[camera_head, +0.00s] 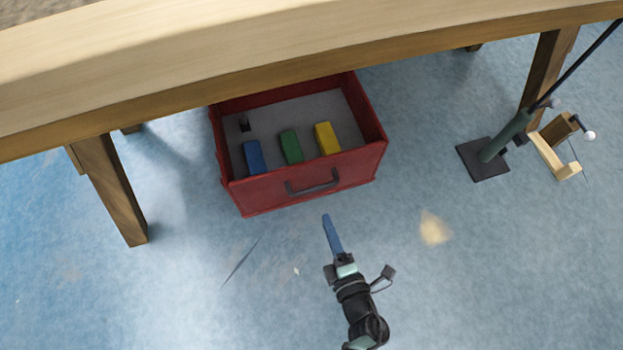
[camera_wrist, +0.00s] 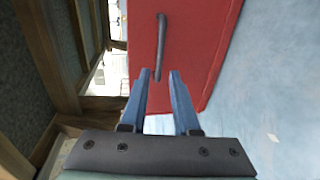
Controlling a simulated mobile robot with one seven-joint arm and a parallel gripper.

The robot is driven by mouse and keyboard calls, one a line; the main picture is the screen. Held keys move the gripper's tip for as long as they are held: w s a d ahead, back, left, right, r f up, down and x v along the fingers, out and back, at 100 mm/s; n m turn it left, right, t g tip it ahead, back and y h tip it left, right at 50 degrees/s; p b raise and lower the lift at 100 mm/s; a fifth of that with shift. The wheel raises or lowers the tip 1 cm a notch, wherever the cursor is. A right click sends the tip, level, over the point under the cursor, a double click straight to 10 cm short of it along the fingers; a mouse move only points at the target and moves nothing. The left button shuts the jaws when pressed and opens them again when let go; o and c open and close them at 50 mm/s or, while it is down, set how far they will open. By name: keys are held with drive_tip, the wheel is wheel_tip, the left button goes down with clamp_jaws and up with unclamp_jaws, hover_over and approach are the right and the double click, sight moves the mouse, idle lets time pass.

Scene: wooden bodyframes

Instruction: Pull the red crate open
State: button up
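The red crate (camera_head: 300,187) sits under the wooden table's front edge, with its open top partly out from beneath the tabletop. A dark grey handle (camera_head: 313,183) is on its front face. The crate's red front (camera_wrist: 200,40) and the handle (camera_wrist: 160,48) also show in the wrist view. My gripper (camera_head: 327,218) is in front of the crate, below the handle in the head view. In the wrist view its two blue fingers (camera_wrist: 162,75) are apart with nothing between them, pointing toward the handle's near end. I cannot tell whether they touch it.
Blue (camera_head: 253,157), green (camera_head: 291,147) and yellow (camera_head: 327,138) blocks lie in the crate. The table (camera_head: 200,85) overhangs the crate's back, with a leg (camera_head: 115,195) at left. A stand with a dark base (camera_head: 483,160) is at right. The blue floor in front is mostly clear.

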sight(314, 188)
drive_tip(key=b+x, duration=0.6)
drive_tip(key=x, duration=0.5)
drive_tip(key=shift+w, duration=0.25)
clamp_jaws()
idle(0.9)
